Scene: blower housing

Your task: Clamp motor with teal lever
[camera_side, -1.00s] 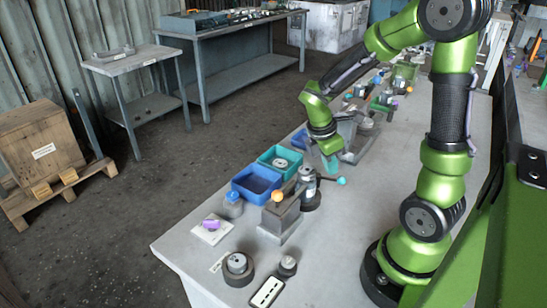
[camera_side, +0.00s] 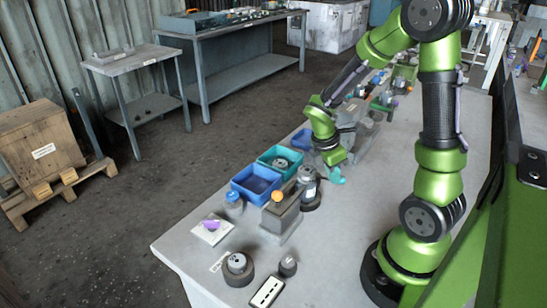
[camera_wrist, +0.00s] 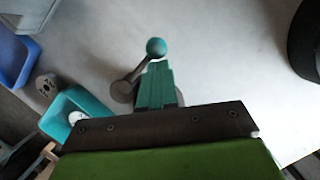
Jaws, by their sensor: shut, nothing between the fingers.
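The motor (camera_side: 308,185) is a grey cylinder standing upright in a dark round base beside the grey clamp fixture (camera_side: 284,218), which carries an orange knob (camera_side: 278,195). The teal lever shows in the wrist view as a teal ball (camera_wrist: 156,47) on a short rod running to a grey round pivot. My gripper (camera_side: 337,178) is low over the bench, just right of the motor. Its teal fingers (camera_wrist: 157,85) are together and empty, with the ball just beyond their tips in the wrist view. In the side view the fingers hide the ball. I cannot tell whether they touch it.
A blue bin (camera_side: 257,183) and a teal bin (camera_side: 280,159) stand left of the motor. A jar (camera_side: 233,204), a white plate with a purple part (camera_side: 212,230) and round parts (camera_side: 238,268) lie nearer the front. The bench is clear to the right of the motor.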

